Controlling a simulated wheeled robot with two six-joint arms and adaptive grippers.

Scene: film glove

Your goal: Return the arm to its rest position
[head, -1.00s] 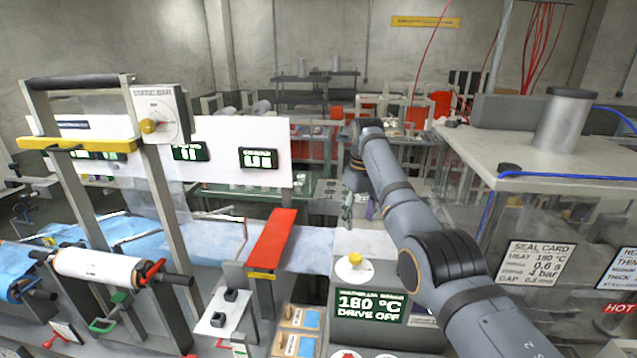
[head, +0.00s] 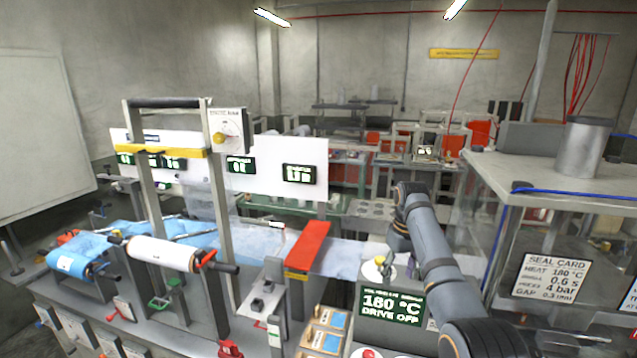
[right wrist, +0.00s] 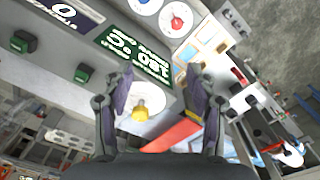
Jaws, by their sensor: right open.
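My right arm (head: 435,250) comes in from the lower right in the head view and bends down at its far end. My right gripper (head: 388,266) hangs there by the yellow-knobbed dial, small and partly hidden by the arm. In the right wrist view the right gripper (right wrist: 160,95) is open, its two purple-padded fingers apart with nothing between them but the view beyond. The yellow knob (right wrist: 139,110) on its white dial shows past the fingers; I cannot tell the distance. My left gripper is not in view.
The green 180 °C DRIVE OFF display (head: 391,304) stands below the gripper. A red bar (head: 308,248) crosses the film line to its left. A film roll (head: 163,254) is farther left. A grey-topped cabinet (head: 540,180) with a SEAL CARD (head: 551,276) stands right of the arm.

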